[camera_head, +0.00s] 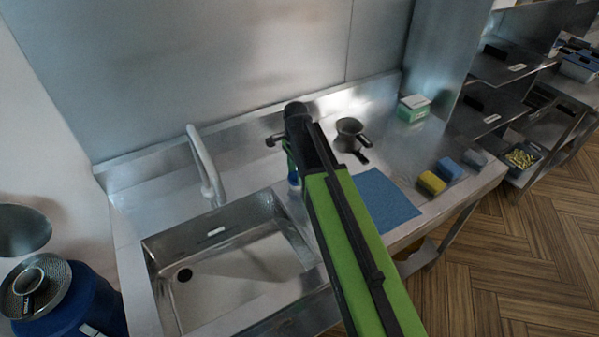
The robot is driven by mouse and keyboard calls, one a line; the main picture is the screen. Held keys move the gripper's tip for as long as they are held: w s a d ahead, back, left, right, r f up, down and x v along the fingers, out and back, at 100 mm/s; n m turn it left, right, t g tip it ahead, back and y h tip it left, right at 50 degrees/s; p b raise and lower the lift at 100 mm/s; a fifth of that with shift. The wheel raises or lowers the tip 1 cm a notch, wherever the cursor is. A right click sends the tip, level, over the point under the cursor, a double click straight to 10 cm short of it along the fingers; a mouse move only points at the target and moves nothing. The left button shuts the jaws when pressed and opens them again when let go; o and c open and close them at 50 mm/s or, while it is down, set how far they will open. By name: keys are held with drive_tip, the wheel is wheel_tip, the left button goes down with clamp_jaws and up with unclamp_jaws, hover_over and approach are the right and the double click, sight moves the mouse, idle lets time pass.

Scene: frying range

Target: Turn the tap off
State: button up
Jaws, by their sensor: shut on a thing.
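The tap (203,165) is a pale, curved spout that rises behind the sink (165,240) and bends forward over its back edge. No separate handle can be made out on it, and I cannot tell whether water runs. My gripper (292,168) is to the right of the tap, apart from it, above the counter by the sink's right back corner. It points down and is largely hidden by my own arm. It is shut on a small blue thing (293,179), of which only a little shows.
A dark pan-like item (350,130), a blue mat (385,198), a yellow sponge (432,183), a blue sponge (450,169) and a green-white box (413,107) are on the right counter. A blue bin (85,300) stands at lower left. Counter around the tap is clear.

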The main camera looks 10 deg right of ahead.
sight(296, 175)
drive_tip(key=shift+w+a, duration=0.15)
drive_tip(key=shift+a, duration=0.1)
drive_tip(key=o, duration=1.4)
drive_tip(key=shift+d, duration=0.1)
wheel_tip(296, 175, up, 17)
drive_tip(key=p, duration=1.7)
drive_tip(key=shift+r, duration=0.2)
